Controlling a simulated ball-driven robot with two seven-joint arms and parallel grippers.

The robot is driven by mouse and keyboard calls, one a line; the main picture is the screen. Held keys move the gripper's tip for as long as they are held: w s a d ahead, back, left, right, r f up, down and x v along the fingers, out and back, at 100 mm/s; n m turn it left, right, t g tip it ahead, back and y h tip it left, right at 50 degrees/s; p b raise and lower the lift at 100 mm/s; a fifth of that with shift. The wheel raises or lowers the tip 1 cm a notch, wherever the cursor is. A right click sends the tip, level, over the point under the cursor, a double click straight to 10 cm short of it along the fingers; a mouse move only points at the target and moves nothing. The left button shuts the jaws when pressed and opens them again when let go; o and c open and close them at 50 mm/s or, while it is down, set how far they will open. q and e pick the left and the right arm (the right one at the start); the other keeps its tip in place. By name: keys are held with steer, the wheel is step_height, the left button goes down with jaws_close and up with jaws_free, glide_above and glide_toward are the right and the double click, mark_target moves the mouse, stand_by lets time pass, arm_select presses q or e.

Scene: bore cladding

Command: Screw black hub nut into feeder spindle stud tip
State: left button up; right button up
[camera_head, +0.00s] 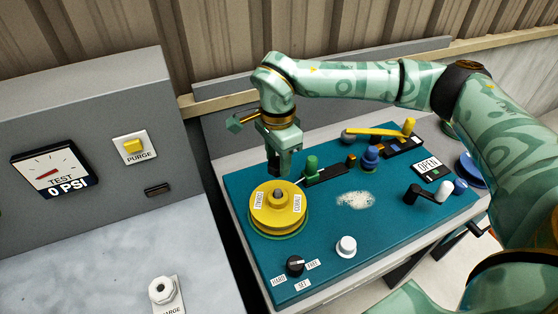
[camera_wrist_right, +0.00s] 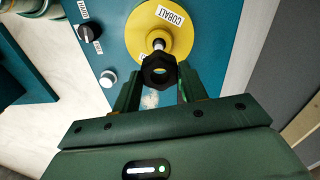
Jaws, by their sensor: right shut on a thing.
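The black hub nut (camera_wrist_right: 148,71) is between the fingertips of my right gripper (camera_wrist_right: 159,80). It has a hole through its middle. In the head view my right gripper (camera_head: 279,166) is just behind and above the yellow spool, and I cannot make out the nut there. The feeder spindle stud tip (camera_head: 278,193) stands up from the centre of the yellow spool (camera_head: 265,215). In the wrist view the stud tip (camera_wrist_right: 158,44) shows just beyond the nut, partly covered by it; I cannot tell whether they touch. My left gripper is not in view.
The teal panel (camera_head: 323,225) holds a green knob (camera_head: 311,165), a blue knob (camera_head: 371,158), a yellow lever (camera_head: 375,132), a white knob (camera_head: 346,246) and a black dial (camera_head: 295,265). A grey cabinet with a gauge (camera_head: 43,172) stands at left.

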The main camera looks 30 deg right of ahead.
steer(key=b, duration=0.2)
glide_above(278, 190)
steer(key=shift+f, duration=2.8)
arm_select(q)
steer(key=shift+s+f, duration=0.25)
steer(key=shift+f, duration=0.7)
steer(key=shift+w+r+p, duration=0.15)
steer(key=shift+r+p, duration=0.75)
steer(key=shift+p, duration=0.05)
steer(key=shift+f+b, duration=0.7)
arm_select(e)
steer(key=shift+f, duration=1.45)
steer(key=o, duration=1.1)
steer(key=shift+r, duration=0.1)
